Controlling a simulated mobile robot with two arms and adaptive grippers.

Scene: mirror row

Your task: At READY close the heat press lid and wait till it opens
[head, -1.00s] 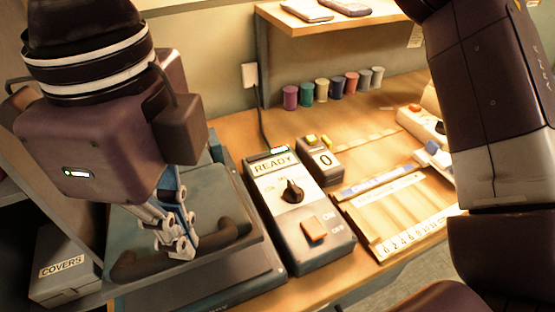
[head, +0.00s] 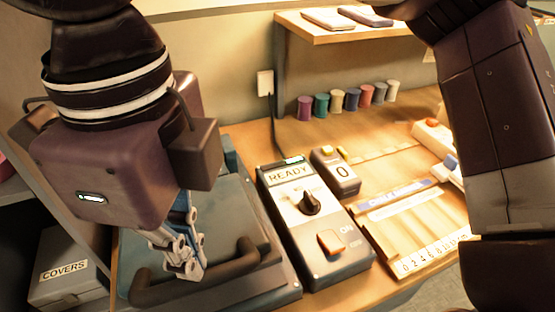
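The heat press (head: 215,215) stands at the lower left, its dark lid plate lying about flat with a brown bar handle (head: 235,262) at its front. My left gripper is out of view.
Several thread spools (head: 351,100) line the wall under a shelf (head: 345,25). A COVERS box (head: 65,270) is at the lower left. A ruler board (head: 415,225) lies to the right.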

